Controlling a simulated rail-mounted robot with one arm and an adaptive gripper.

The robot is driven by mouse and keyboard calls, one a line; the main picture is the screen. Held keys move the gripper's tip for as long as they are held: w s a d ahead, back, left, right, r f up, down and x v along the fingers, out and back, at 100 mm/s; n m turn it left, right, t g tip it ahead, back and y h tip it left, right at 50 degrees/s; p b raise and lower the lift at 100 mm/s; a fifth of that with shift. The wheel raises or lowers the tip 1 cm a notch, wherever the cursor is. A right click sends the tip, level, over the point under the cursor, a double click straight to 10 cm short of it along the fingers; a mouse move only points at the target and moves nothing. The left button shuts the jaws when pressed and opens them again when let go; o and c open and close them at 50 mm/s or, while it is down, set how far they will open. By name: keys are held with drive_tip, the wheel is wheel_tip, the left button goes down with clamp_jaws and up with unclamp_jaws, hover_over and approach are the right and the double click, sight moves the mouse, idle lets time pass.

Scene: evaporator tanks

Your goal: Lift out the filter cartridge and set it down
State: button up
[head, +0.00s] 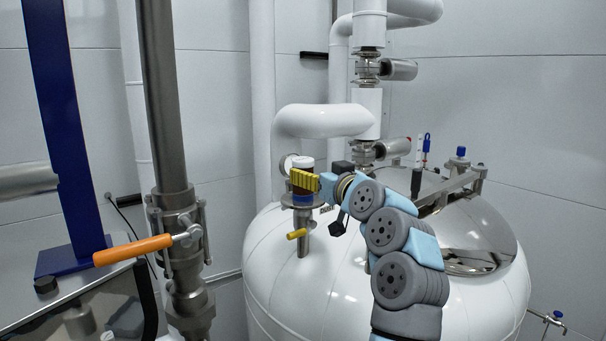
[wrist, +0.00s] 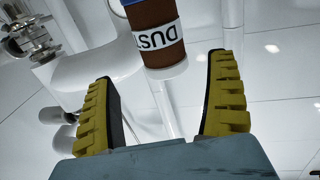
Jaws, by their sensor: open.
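The filter cartridge (head: 302,163) has a white top, a brown body and a blue lower band. In the head view it stands upright on a small metal fitting (head: 306,244) with a yellow lever, above the white tank. My gripper (head: 304,181) is at its height, and a yellow finger hides part of its body. In the wrist view the cartridge (wrist: 157,31) shows inverted, with a "DUST" label, near the opening between my spread yellow fingers (wrist: 162,68). Both fingers are apart from it, and nothing is gripped. Its far end is cut off by the frame.
A round gauge (head: 289,164) and a thick white pipe (head: 322,121) are close behind the cartridge. The large white tank (head: 310,290) lies below. A steel pipe with an orange-handled valve (head: 135,249) stands at the left. Fittings (head: 460,158) crowd the tank lid.

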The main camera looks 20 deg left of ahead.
sight(303, 159)
drive_tip(key=shift+s+a+p+x, duration=0.15)
drive_tip(key=shift+p+x, duration=0.45)
drive_tip(key=shift+x, duration=0.3)
drive_tip(key=shift+s+a+p+x, duration=0.15)
drive_tip(key=shift+p+x, duration=0.45)
drive_tip(key=shift+x, duration=0.3)
drive_tip(key=shift+w+a, duration=0.35)
drive_tip(key=shift+w, duration=0.15)
drive_tip(key=shift+w+a+f, duration=0.15)
drive_tip(key=shift+w+a, duration=0.1)
drive_tip(key=c, duration=1.3)
drive_tip(key=shift+r+b, duration=0.85)
drive_tip(key=shift+r, duration=0.65)
drive_tip(key=s+d+r+b, duration=0.3)
drive_tip(key=s+r+b, duration=0.2)
drive_tip(key=s+r, duration=0.5)
drive_tip(key=s, duration=0.3)
drive_tip(key=shift+s+d, duration=0.15)
drive_tip(key=shift+s, duration=0.15)
